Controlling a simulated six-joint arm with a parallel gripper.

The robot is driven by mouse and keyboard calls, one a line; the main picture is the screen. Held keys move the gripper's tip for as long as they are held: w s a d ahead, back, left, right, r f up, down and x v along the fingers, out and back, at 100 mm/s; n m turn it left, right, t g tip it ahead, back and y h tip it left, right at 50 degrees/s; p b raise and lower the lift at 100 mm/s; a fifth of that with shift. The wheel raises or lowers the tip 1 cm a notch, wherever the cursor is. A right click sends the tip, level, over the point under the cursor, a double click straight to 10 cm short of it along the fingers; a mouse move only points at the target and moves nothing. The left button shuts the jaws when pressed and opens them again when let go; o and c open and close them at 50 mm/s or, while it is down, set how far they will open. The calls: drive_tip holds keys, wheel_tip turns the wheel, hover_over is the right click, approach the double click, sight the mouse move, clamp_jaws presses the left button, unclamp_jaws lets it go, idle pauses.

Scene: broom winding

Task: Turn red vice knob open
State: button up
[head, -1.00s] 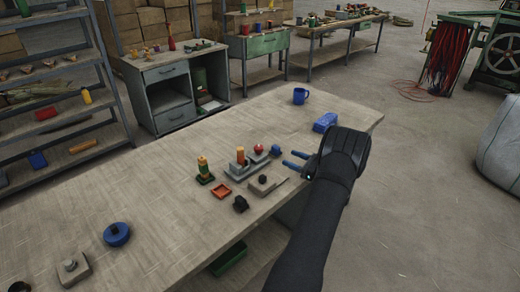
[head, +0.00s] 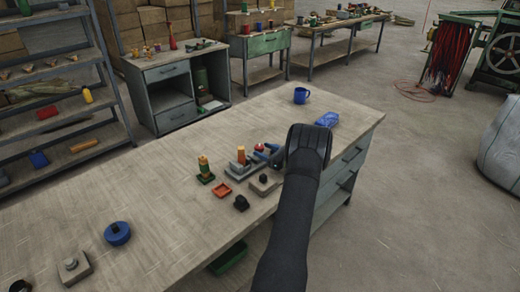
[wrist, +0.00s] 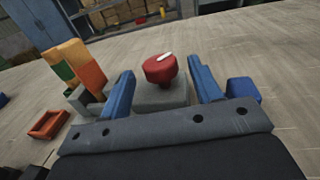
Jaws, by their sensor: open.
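The red knob (wrist: 160,68) with a white mark on top sits on a grey vice block (wrist: 160,97) in the wrist view. In the head view the red knob (head: 259,147) shows just beyond my fingertips. My gripper (wrist: 161,80) is open, with one blue finger to the left of the knob and the other to its right. Both fingers look apart from the knob. In the head view my gripper (head: 266,155) reaches left over the vice, and my wrist hides part of the bench behind it.
An orange and green block stack (wrist: 80,65) and a red-orange tray (wrist: 48,124) stand left of the vice. A blue block (wrist: 243,89) is close to the right finger. A blue mug (head: 301,95) stands at the back; the left bench is mostly clear.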

drive_tip(key=shift+x, duration=1.45)
drive_tip(key=c, duration=1)
drive_tip(key=shift+n+g+y, duration=0.7)
drive_tip(key=shift+n+g, duration=0.1)
drive_tip(key=shift+g, duration=0.2)
drive_tip(key=o, duration=1)
drive_tip(key=v, duration=1.7)
drive_tip(key=shift+s+d, duration=0.1)
drive_tip(key=shift+d, duration=0.2)
